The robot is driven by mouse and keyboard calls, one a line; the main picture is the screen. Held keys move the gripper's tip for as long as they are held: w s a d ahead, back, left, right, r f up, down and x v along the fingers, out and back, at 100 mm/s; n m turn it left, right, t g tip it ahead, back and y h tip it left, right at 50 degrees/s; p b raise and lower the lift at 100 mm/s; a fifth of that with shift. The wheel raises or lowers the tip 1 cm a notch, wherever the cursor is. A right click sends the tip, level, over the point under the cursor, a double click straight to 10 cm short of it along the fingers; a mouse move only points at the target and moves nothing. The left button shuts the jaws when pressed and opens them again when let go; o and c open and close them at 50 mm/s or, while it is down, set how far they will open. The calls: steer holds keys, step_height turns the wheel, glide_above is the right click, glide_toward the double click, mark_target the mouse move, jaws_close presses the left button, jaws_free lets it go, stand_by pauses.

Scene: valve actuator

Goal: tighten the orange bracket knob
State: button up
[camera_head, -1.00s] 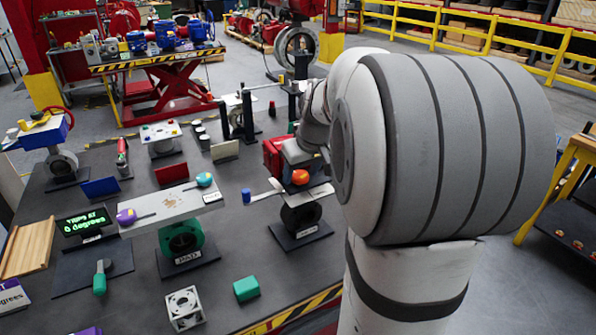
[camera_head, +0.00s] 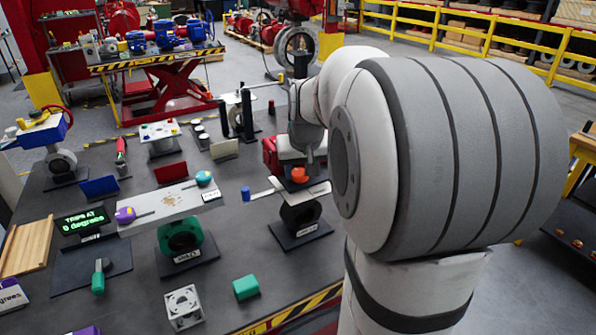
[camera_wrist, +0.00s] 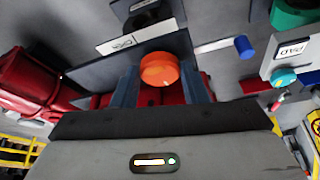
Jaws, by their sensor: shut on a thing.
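The round orange knob (camera_head: 299,174) sits on top of a pale bracket plate above a dark valve body (camera_head: 300,214). In the wrist view the orange knob (camera_wrist: 160,69) lies between the two blue-grey fingers of my gripper (camera_wrist: 160,80). My gripper is shut on the knob, one finger on each side. In the head view my gripper (camera_head: 306,156) is just above and behind the knob, partly hidden by my arm. The knob's underside and its contact with the bracket are hidden.
A lever with a blue end (camera_head: 246,193) sticks out left of the bracket. A green valve (camera_head: 180,237) with a pale plate and purple and teal knobs stands further left. Loose green (camera_head: 246,287) and white (camera_head: 184,307) blocks lie near the front edge.

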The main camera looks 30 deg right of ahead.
steer(key=shift+m+h, duration=0.3)
steer(key=shift+m, duration=0.4)
steer(key=o, duration=1)
steer(key=b+v, duration=0.1)
steer(key=v, duration=0.7)
steer(key=shift+w, duration=0.1)
steer(key=shift+f, duration=0.1)
